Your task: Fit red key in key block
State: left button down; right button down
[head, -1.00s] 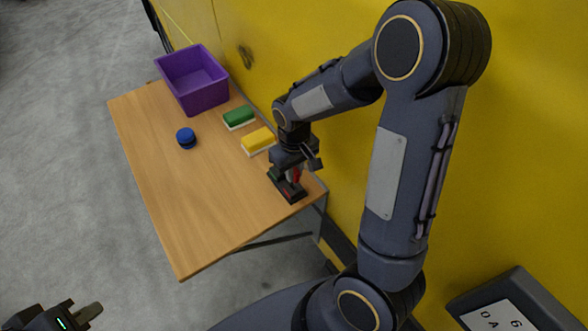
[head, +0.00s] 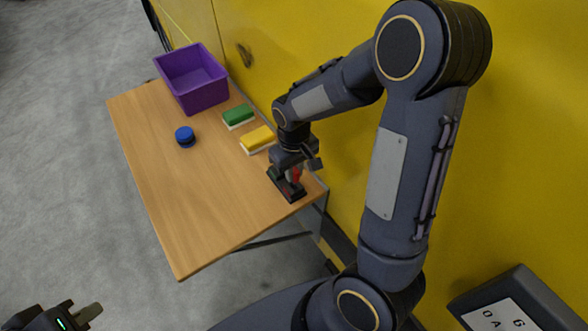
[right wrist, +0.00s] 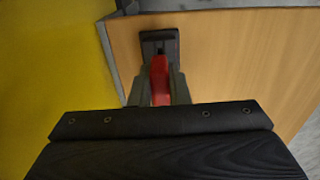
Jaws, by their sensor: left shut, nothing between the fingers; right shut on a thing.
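The red key (right wrist: 159,80) is held between the fingers of my right gripper (right wrist: 160,92) in the right wrist view. In the head view a little of the red key (head: 296,175) shows under that gripper (head: 291,172). The dark key block (right wrist: 160,44) lies on the table just beyond the key's end. In the head view the key block (head: 292,192) is at the table's near right corner, partly hidden by my gripper. I cannot tell whether the key is inside its slot. My left gripper (head: 88,313) is shut and empty at the bottom left, away from the table.
On the wooden table (head: 190,200) stand a purple bin (head: 200,98), a green block (head: 238,115), a yellow block (head: 257,138) and a blue round thing (head: 185,136). A yellow wall (head: 290,60) runs close behind the table. The table's near left part is clear.

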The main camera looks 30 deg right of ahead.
jog(key=shift+f+b, duration=1.45)
jog(key=shift+f, duration=0.3)
jog(key=c, duration=1.3)
grip_release()
jog(key=shift+r, duration=0.1)
notch_tip(320, 180, up, 8)
jog(key=shift+f, duration=0.2)
